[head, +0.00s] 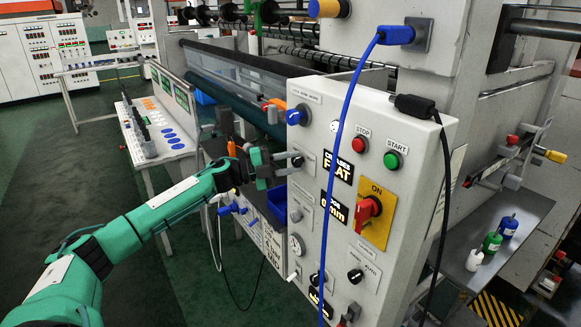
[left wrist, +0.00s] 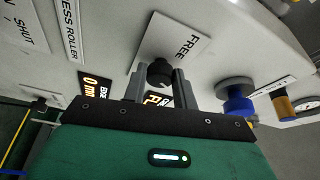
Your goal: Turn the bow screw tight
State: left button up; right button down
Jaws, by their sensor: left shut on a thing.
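The bow screw shows as a dark round knob (left wrist: 160,73) on a white plate marked "FREE" in the left wrist view. It sits on the side panel of the grey control cabinet (head: 400,150). My left gripper (head: 292,164) reaches the panel from the left, its two grey fingers (left wrist: 158,88) on either side of the knob and closed on it. In the head view the fingers mostly hide the knob. A lit display (head: 338,165) reading "FLAT" is just right of it. My right gripper is in neither view.
A blue knob (head: 297,115) and an orange-tipped part (head: 275,105) stick out above the gripper. A red switch (head: 368,209) and a blue cable (head: 346,130) are on the panel to the right. A blue bin (head: 277,203) is below. Bottles stand on a shelf at right.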

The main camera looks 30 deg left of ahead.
pick_arm(q)
jog(key=m+g, duration=0.1)
jog(key=m, duration=0.2)
jog(key=shift+r+y, duration=0.15)
jog(key=shift+y, duration=0.25)
jog(key=shift+m+g+y, duration=0.4)
jog(key=shift+m+y, duration=0.1)
jog(key=shift+m, duration=1)
jog(key=o, duration=1)
jog(key=shift+c, duration=0.2)
jog(key=shift+s, duration=0.1)
